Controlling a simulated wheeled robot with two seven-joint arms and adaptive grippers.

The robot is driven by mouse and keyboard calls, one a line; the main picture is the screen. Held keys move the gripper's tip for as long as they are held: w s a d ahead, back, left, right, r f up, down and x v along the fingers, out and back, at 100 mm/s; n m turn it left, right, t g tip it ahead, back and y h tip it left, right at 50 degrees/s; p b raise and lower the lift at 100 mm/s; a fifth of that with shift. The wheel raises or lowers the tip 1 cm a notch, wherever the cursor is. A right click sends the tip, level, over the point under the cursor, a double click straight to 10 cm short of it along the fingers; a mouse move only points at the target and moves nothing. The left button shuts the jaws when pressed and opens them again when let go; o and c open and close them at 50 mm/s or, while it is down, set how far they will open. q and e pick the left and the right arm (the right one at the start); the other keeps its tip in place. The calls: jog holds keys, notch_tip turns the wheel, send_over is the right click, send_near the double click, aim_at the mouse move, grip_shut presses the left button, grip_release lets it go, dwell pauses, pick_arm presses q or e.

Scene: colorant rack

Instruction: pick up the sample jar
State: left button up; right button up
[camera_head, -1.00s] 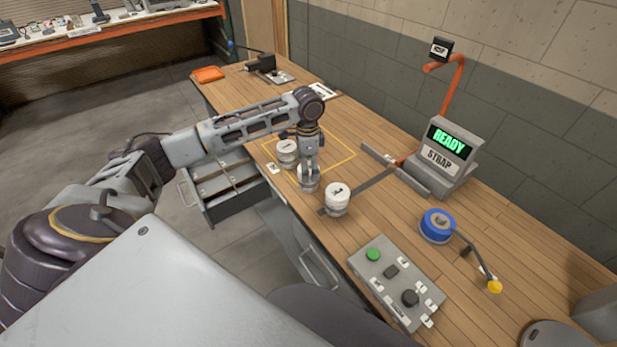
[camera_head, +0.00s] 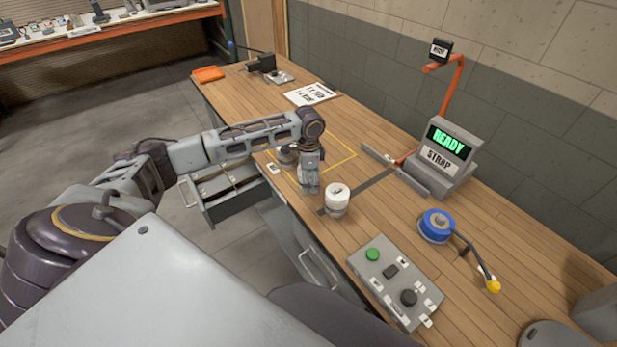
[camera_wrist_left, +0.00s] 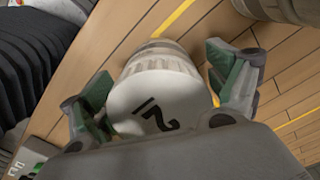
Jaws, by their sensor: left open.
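My left gripper (camera_head: 309,187) points down at the worktop, among white lidded jars. In the left wrist view its open fingers (camera_wrist_left: 163,88) stand on either side of a white jar (camera_wrist_left: 156,88) with a dark mark like a 2 on its lid; gaps show beside it. In the head view the gripper largely hides that jar. Another white jar (camera_head: 336,200) stands just right of the gripper, and one (camera_head: 287,156) behind is partly covered by my arm. I cannot tell which is the sample jar. The right gripper is out of view.
A yellow outline (camera_head: 340,163) marks the wooden bench. A grey control box (camera_head: 395,285), a blue round device (camera_head: 436,226) and the READY/STRAP display stand (camera_head: 447,155) are to the right. An open drawer (camera_head: 235,195) juts from the front.

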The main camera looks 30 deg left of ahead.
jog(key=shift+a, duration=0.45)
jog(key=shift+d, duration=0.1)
pick_arm(q)
jog(key=shift+c, duration=1)
jog(key=c, duration=1)
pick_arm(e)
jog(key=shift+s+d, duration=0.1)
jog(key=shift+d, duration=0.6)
pick_arm(q)
jog(key=shift+r, duration=0.1)
